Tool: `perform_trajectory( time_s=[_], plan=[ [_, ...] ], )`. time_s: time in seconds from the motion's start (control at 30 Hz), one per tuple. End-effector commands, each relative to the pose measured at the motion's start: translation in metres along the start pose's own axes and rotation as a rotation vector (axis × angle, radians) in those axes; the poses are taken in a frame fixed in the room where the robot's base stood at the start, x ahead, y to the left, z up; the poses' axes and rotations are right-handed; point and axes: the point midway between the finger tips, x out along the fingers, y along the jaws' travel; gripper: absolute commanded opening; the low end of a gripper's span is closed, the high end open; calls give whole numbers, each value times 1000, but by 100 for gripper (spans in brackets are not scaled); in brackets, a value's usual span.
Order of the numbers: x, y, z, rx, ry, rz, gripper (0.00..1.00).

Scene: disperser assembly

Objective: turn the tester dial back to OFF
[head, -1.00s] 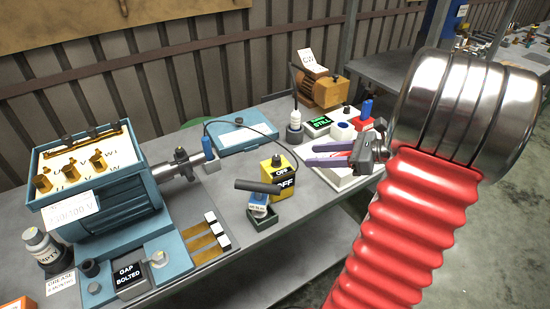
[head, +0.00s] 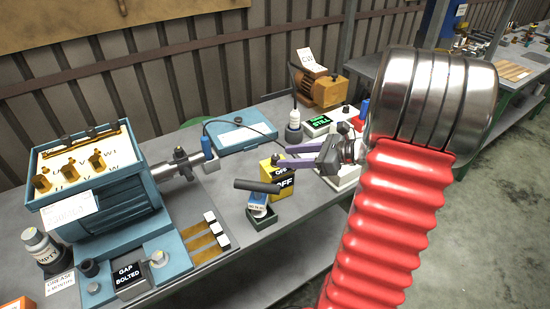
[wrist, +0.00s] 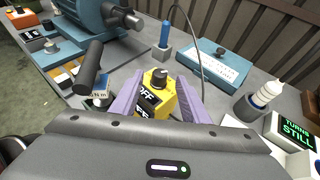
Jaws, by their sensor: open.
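The yellow tester (head: 271,182) stands on the bench right of the blue motor, with a black OFF label on its front. In the wrist view the tester (wrist: 156,103) shows its dark round dial (wrist: 159,74) on top. "OFF" is printed beside the dial; I cannot tell exactly where the pointer sits. My gripper (head: 280,155) reaches in from the right and its purple fingers are open. In the wrist view the fingers (wrist: 157,92) stand on either side of the tester, apart from the dial. In the head view a finger overlaps the tester's top.
A dark cylinder-handled tool in a green holder (head: 262,222) stands close in front of the tester. A blue case (head: 232,138) lies behind. A white bottle (head: 293,128) and a green-lit "TURNS STILL" display (head: 318,124) stand at the back right. The blue motor (head: 100,195) fills the left.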

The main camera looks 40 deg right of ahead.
Motion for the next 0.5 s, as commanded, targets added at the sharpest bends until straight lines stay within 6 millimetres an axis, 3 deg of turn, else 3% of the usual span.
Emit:
perform_trajectory(
  time_s=[0.3,0.5],
  plan=[
    [45,0,0,0,0,2,42],
    [55,0,0,0,-1,0,42]
  ],
)
